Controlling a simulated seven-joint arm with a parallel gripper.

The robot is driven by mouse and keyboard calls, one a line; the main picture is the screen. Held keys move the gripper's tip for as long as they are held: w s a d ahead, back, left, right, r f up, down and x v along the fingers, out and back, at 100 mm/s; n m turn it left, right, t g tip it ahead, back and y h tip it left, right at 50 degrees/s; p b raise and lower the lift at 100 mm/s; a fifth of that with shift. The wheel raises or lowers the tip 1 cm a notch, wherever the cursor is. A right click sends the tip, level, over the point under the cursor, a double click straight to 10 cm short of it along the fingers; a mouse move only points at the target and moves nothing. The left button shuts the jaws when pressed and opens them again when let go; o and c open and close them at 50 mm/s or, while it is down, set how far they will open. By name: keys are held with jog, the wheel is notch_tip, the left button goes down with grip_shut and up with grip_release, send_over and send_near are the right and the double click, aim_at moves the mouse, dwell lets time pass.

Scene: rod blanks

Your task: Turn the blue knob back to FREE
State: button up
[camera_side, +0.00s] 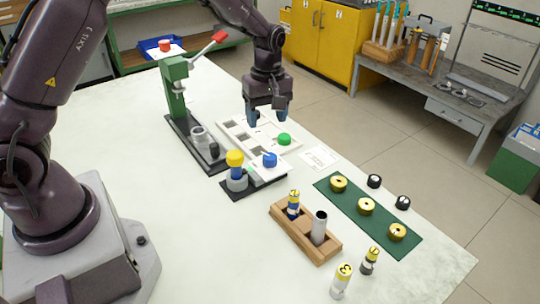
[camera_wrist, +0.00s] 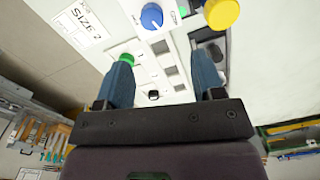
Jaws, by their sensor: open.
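The blue knob (camera_side: 270,159) sits on a white plate on a dark base, in front of a pale panel with several square recesses. In the wrist view, the blue knob (camera_wrist: 152,16) is at the top edge and has a white pointer mark. A small green patch lies right of it; the lettering there is too small to read. My gripper (camera_side: 267,119) is open and empty above the pale panel, behind the blue knob and apart from it. In the wrist view my gripper (camera_wrist: 163,58) has its two blue fingers spread, pointing toward the panel.
A green button (camera_side: 284,139) is close to my fingers. A yellow-topped post (camera_side: 235,158) stands left of the blue knob. A green press with a red handle (camera_side: 174,85) stands at the left. A wooden block (camera_side: 288,237) holds rods in front.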

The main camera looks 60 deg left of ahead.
aim_at(270, 156)
jog(key=f, duration=0.4)
jog(key=f+n, duration=0.1)
jog(key=f, duration=0.3)
jog(key=w+f+n, duration=0.1)
jog(key=f, duration=0.3)
jog(key=shift+f, duration=0.1)
jog(key=shift+c, duration=0.2)
jog(key=c, duration=0.9)
